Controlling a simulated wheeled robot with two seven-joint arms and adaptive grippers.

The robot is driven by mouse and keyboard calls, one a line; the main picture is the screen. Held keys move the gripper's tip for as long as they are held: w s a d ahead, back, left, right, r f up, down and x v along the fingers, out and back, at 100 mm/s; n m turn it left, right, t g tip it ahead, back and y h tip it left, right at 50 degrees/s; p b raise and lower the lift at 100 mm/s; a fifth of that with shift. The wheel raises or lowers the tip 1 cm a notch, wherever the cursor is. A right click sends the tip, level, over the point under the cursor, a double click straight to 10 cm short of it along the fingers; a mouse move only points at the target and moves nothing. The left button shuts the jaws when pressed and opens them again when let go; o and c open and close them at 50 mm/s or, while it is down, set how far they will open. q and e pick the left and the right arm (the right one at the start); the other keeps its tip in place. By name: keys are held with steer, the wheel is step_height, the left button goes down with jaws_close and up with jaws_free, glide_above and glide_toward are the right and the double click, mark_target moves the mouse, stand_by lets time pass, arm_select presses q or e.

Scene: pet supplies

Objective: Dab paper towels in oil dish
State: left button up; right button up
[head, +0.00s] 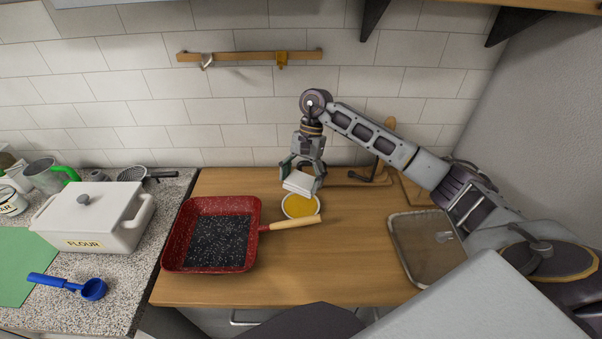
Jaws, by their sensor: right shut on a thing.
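My right gripper (302,179) points down near the back of the wooden counter and is shut on a white folded paper towel (299,184). The towel is just above and slightly behind the oil dish (300,205), a small round white dish with yellow oil. In this view the towel overlaps the dish's back rim; I cannot tell whether it touches the oil. My left gripper is not in view.
A red speckled square pan (171,240) stands left of the dish, its wooden handle (296,222) reaching just in front of it. A metal tray (402,250) lies at the right. A white flour box (103,226), a blue scoop (92,289) and a green board (22,262) are on the left counter.

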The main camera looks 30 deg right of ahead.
mark_target(298, 209)
steer(key=shift+w+f, duration=0.2)
steer(key=shift+f, duration=1.05)
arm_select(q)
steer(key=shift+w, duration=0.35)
arm_select(e)
steer(key=shift+w+f, duration=0.1)
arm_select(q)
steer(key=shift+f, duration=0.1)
arm_select(e)
steer(key=shift+f, duration=0.1)
arm_select(q)
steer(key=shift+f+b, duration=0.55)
steer(key=shift+b, duration=0.1)
arm_select(e)
steer(key=shift+f, duration=2.8)
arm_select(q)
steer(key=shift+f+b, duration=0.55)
arm_select(e)
steer(key=shift+f, duration=0.6)
steer(key=shift+r, duration=0.15)
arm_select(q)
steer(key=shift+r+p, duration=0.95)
arm_select(e)
steer(key=shift+r, duration=3.4)
